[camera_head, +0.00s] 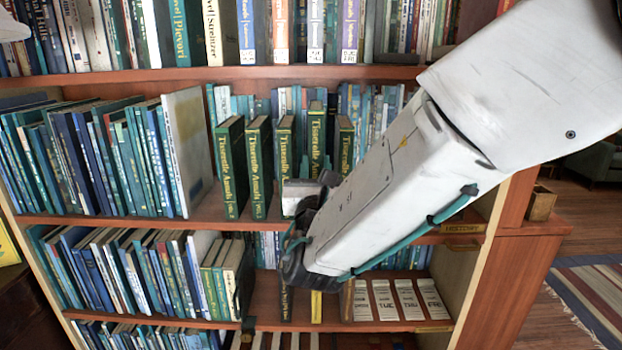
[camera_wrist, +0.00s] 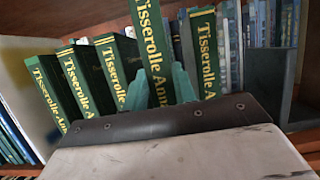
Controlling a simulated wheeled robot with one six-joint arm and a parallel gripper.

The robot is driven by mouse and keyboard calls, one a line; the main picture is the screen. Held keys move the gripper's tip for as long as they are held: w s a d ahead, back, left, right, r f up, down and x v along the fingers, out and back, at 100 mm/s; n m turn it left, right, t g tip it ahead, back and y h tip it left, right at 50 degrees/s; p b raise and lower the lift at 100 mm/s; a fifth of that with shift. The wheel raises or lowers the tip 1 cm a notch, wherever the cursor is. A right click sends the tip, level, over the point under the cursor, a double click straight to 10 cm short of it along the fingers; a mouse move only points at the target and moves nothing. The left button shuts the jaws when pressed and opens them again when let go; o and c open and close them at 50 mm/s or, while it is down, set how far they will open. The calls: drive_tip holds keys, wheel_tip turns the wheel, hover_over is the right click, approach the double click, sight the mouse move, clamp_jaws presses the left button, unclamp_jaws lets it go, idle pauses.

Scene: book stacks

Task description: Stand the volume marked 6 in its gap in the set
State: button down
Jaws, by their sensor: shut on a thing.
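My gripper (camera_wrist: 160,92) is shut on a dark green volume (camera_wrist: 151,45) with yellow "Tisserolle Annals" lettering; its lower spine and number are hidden. The teal fingers clasp it from both sides. In the head view the held volume (camera_head: 316,125) is upright in the set's row, its top higher than its neighbours'. Three matching volumes (camera_head: 230,168), (camera_head: 259,165), (camera_head: 285,145) stand to its left, and one (camera_head: 343,145) to its right. The right-hand one also shows in the wrist view (camera_wrist: 205,50). I cannot tell whether the held volume touches the shelf.
Leaning blue and green books and a pale board (camera_head: 187,145) fill the shelf's left. More books stand behind the set. The upper shelf's edge (camera_head: 240,73) runs above. A dark grey upright piece (camera_wrist: 265,88) stands right of the set. Day cards (camera_head: 385,300) lie on the shelf below.

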sight(315, 177)
drive_tip(key=shift+w+r, duration=0.1)
drive_tip(key=shift+w, duration=0.85)
drive_tip(key=f, duration=0.1)
drive_tip(key=w+f, duration=0.1)
drive_tip(key=shift+a+f, duration=0.1)
drive_tip(key=shift+f, duration=0.7)
drive_tip(key=shift+f, duration=0.2)
drive_tip(key=c, duration=1.1)
unclamp_jaws()
